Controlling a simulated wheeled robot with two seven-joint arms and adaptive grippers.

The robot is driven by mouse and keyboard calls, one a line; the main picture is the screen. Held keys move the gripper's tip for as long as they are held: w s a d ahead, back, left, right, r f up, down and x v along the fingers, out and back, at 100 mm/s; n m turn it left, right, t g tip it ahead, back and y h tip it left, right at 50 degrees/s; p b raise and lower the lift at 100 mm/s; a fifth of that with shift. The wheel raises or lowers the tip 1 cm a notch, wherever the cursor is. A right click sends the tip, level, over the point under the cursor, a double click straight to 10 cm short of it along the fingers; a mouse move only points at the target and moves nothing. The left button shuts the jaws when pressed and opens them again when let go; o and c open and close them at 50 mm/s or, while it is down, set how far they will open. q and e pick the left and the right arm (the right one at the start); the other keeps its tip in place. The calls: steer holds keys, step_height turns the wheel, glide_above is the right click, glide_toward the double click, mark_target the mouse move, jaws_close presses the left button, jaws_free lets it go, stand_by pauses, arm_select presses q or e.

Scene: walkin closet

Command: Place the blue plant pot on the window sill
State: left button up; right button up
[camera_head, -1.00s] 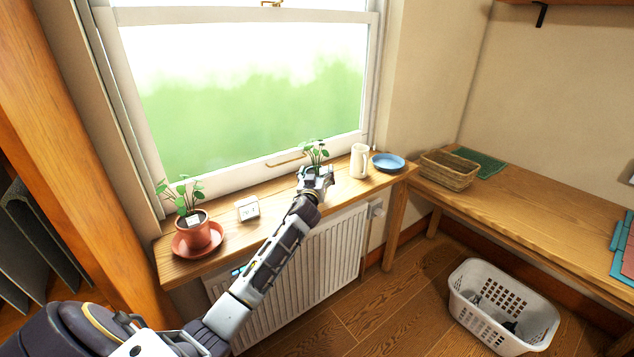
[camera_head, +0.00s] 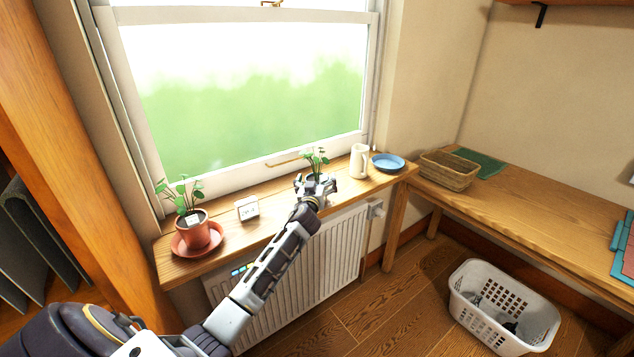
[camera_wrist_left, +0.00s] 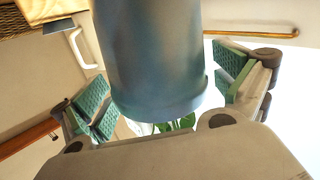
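The blue plant pot (camera_wrist_left: 150,60) fills the middle of the left wrist view, between the finger pads of my left gripper (camera_wrist_left: 160,90). Gaps show between the pot and both pads, so the gripper is open around it. In the head view my left gripper (camera_head: 317,184) is over the window sill (camera_head: 275,213) and hides most of the pot. The plant's green leaves (camera_head: 315,157) rise upright behind the fingers. The pot's base is hidden, so its contact with the sill cannot be seen. My right gripper is not in view.
A terracotta pot (camera_head: 194,230) on a saucer and a small white clock (camera_head: 247,208) stand left on the sill. A cream jug (camera_head: 359,161) and a blue dish (camera_head: 388,162) stand to the right. A radiator (camera_head: 335,250) is below.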

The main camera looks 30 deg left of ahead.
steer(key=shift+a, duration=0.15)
arm_select(q)
steer(key=shift+s+d, duration=0.1)
steer(key=shift+s, duration=0.15)
steer(key=shift+s+d, duration=0.25)
steer(key=shift+s, duration=0.3)
steer(key=shift+v, duration=3.15)
steer(key=v, duration=0.4)
steer(key=shift+r, duration=0.1)
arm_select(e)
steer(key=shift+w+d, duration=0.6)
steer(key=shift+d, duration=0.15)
